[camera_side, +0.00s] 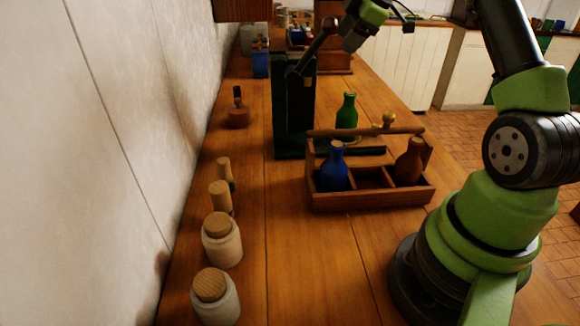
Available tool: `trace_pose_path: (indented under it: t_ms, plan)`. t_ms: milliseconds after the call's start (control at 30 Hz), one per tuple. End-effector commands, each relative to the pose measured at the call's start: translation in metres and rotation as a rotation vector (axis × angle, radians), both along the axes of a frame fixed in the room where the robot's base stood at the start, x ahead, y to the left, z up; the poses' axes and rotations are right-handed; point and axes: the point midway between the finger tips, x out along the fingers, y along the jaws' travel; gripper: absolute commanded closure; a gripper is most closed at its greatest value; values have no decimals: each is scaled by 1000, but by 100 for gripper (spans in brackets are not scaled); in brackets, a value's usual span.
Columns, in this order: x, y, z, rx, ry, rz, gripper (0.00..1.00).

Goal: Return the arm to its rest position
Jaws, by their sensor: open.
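My arm rises on the right, and its upper links pass out of the top of the picture. My gripper (350,43) shows small at the top centre, below a green wrist part. It is open, with nothing seen held in it. It is close to the dark red grip of a lever (322,34) in this view; I cannot tell whether they touch. The lever slants up to the right from a tall dark green stand (281,105) on the wooden counter (300,265).
A wooden caddy (372,199) holds a blue bottle (333,172) at left and a brown bottle (409,165) at right; its middle compartment looks empty. A green bottle (347,112) stands behind it. Corked jars (222,243) line the wall at left.

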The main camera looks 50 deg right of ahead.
Motion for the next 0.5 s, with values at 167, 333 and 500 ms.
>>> trace_pose_path:
  t_ms: [167, 333, 500]
  plan:
    - [20, 85, 99, 5, -165, -59, 45]
    - [-20, 158, 123, 173, -121, -260, 45]
    - [-82, 223, 127, 352, -68, -485, 45]
